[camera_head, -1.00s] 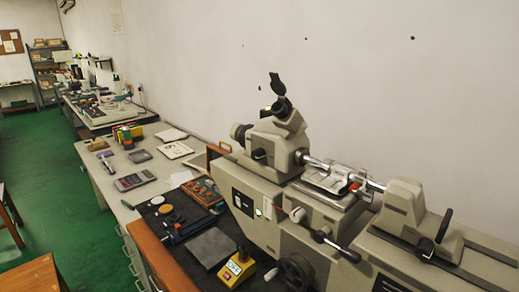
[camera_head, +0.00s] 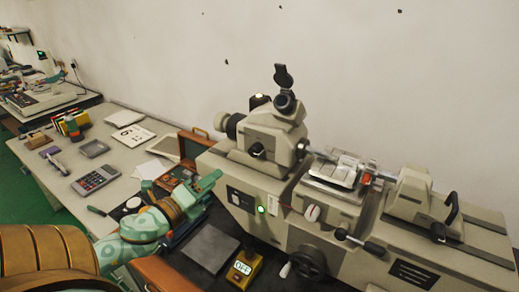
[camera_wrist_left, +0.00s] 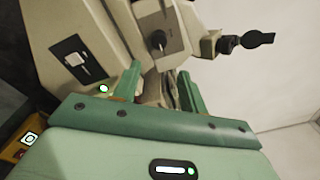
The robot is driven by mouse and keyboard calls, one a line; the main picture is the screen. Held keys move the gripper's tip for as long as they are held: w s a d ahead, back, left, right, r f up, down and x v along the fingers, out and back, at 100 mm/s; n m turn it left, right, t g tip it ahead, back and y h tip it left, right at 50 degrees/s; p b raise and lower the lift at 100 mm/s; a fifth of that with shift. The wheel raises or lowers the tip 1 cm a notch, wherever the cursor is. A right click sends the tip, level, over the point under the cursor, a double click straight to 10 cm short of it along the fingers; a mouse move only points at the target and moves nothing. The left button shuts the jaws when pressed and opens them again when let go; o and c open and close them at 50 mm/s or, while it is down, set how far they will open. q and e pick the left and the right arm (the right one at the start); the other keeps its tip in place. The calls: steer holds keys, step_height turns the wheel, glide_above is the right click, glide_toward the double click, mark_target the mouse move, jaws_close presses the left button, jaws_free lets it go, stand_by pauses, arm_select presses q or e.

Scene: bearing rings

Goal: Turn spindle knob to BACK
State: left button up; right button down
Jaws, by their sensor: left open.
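A grey measuring machine stands against the wall. On the front of its headstock (camera_head: 268,135) is a small black knob (camera_head: 256,150), which looks like the spindle knob; any marking beside it is too small to read. The knob also shows in the left wrist view (camera_wrist_left: 158,40), beyond the fingers and roughly in line with the gap between them. My green left gripper (camera_head: 218,178) is in front of the machine, to the left of and lower than the knob. Its fingers (camera_wrist_left: 160,88) are open and empty, apart from the knob. My right gripper is in neither view.
A wooden case (camera_head: 194,146), calculator (camera_head: 95,180) and papers lie left.

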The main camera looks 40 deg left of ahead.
arm_select(q)
glide_toward(252, 152)
steer(key=w, duration=0.6)
steer(key=w+p, duration=0.1)
steer(key=w, duration=0.2)
steer(key=shift+w+a+f, duration=0.1)
steer(key=shift+w+a, duration=0.15)
steer(key=shift+a, duration=0.15)
steer(key=shift+d, duration=0.1)
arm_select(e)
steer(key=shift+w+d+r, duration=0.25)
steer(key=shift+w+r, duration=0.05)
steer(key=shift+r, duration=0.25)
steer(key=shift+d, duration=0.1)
arm_select(q)
steer(key=c, duration=0.7)
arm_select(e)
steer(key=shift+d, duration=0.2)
